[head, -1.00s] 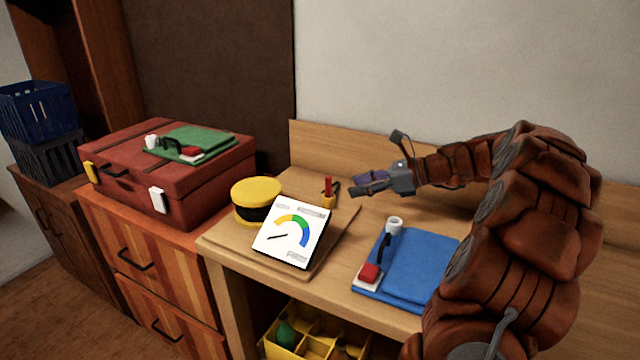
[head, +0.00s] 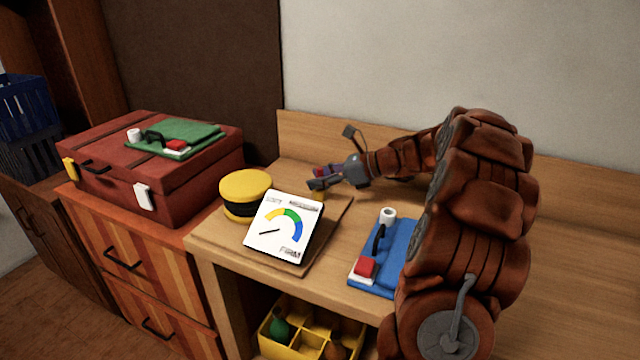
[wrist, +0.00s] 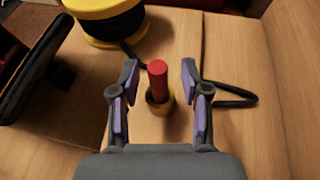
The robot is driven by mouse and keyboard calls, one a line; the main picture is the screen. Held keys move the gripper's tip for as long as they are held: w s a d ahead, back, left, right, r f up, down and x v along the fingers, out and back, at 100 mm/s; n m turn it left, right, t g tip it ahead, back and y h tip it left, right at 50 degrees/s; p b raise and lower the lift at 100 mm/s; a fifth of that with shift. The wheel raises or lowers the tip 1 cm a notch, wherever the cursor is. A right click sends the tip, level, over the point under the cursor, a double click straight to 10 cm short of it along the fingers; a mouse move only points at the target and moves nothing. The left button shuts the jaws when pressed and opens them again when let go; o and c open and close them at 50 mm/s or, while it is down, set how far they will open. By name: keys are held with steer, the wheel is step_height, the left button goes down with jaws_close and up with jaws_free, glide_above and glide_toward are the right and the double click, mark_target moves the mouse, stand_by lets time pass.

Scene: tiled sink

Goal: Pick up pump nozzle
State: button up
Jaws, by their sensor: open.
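The pump nozzle (wrist: 157,80), a red upright stem in a yellow base, stands on the wooden bench top. A black hose runs beside it. In the wrist view my gripper (wrist: 159,72) is open, with one purple-padded finger on each side of the red stem and gaps visible on both sides. In the head view my gripper (head: 316,179) reaches in from the right and mostly hides the nozzle; a bit of its yellow base (head: 318,195) shows below the fingers. The yellow and black pump (head: 246,186) stands to the left.
A white gauge card (head: 283,228) leans in front of the pump on a board. A blue board (head: 375,275) with a white cylinder and red block lies to the right. A red case (head: 110,170) carries a green board (head: 185,137). A yellow divided tray (head: 305,315) sits below the bench top.

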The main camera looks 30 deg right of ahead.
jaws_close()
stand_by(0.4)
steer(key=shift+r, duration=0.1)
